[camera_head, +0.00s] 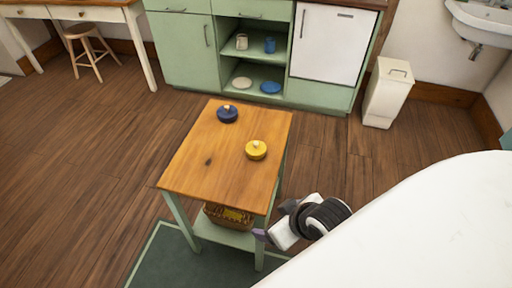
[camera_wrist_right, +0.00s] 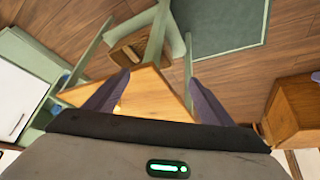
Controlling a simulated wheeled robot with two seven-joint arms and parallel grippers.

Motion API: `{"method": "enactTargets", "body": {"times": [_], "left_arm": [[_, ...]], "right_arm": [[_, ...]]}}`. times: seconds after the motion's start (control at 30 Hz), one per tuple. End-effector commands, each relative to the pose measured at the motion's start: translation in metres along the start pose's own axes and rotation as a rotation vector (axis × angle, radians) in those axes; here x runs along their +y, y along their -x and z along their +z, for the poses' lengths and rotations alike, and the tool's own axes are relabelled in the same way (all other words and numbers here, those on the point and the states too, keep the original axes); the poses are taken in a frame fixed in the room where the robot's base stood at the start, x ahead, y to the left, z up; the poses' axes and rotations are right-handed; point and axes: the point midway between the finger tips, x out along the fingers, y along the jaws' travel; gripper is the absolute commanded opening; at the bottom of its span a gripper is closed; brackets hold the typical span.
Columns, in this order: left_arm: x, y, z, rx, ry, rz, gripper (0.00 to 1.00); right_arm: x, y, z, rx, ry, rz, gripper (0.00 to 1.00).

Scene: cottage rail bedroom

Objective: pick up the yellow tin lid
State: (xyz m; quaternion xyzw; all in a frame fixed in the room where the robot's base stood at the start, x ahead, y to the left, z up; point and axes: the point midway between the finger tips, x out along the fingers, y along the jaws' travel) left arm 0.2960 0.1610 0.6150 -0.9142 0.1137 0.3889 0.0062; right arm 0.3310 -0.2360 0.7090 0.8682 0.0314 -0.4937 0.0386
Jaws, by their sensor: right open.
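The yellow tin lid (camera_head: 256,151), round with a small pale knob, lies on the wooden top of the small green table (camera_head: 188,172), right of its middle. A dark blue lid (camera_head: 227,114) with a similar knob lies farther back on the same top. My right gripper (camera_head: 272,222) is off the table's near right corner, apart from the yellow lid. In the right wrist view its two purple fingers (camera_wrist_right: 158,88) are spread with nothing seen held between them. A small yellow patch shows there beside the left finger, mostly hidden. My left gripper is out of view.
A wicker basket (camera_head: 229,216) sits on the table's lower shelf. Green cabinets (camera_head: 184,52) with open shelves holding mugs and plates stand behind. A white bin (camera_head: 387,94) is at the back right, a stool (camera_head: 91,50) at the back left.

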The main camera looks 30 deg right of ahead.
Motion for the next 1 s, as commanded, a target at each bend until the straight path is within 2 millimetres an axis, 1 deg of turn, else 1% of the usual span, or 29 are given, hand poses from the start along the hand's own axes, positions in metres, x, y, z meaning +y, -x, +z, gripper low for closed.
{"method": "enactTargets", "body": {"times": [0.03,0.1,0.37,0.53,0.6,0.7,0.83,1.0], "left_arm": [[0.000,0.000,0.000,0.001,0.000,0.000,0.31],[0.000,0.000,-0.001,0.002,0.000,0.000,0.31],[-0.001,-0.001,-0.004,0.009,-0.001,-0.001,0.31],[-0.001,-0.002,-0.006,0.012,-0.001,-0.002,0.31],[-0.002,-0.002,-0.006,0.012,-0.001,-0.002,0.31],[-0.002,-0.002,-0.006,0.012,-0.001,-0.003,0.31],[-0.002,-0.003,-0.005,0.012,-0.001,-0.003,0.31],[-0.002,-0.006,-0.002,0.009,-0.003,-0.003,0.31]], "right_arm": [[0.005,-0.009,-0.007,0.031,-0.016,0.008,0.76],[0.014,-0.019,-0.019,0.080,-0.034,0.020,0.76],[0.047,-0.053,-0.061,0.286,-0.107,0.072,0.76],[0.078,-0.072,-0.086,0.450,-0.168,0.127,0.76],[0.091,-0.077,-0.094,0.519,-0.193,0.154,0.76],[0.104,-0.081,-0.102,0.589,-0.218,0.182,0.76],[0.113,-0.086,-0.110,0.632,-0.230,0.200,0.76],[0.120,-0.107,-0.125,0.637,-0.231,0.202,0.76]]}}
